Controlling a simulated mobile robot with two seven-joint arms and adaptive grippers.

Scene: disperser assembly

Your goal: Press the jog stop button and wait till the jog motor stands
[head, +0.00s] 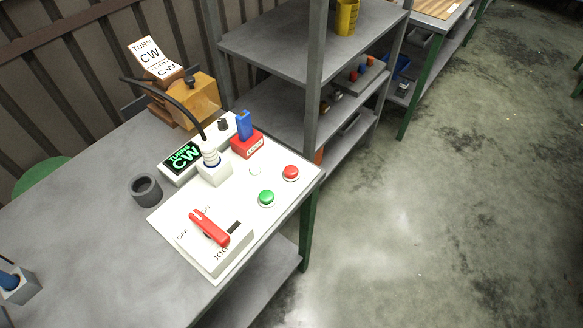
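A white control panel (190,218) lies on the grey workbench. A red round button (291,172) sits near its right edge, and a green round button (266,197) is in front of it. A box marked JOG (222,258) has a red lever (209,227) between ON and OFF lettering; I cannot tell its exact setting. A lit display (183,158) reads "TURNS CW" in green. A white stepped part (209,155) stands in a white block; I cannot tell whether it is turning. Neither gripper is in view.
A red block with a blue piece (244,126) stands at the panel's back. Behind are an orange-brown box (196,98), a black cable and a "TURN CW" sign (147,52). Grey shelves (265,42) stand behind; floor is open right.

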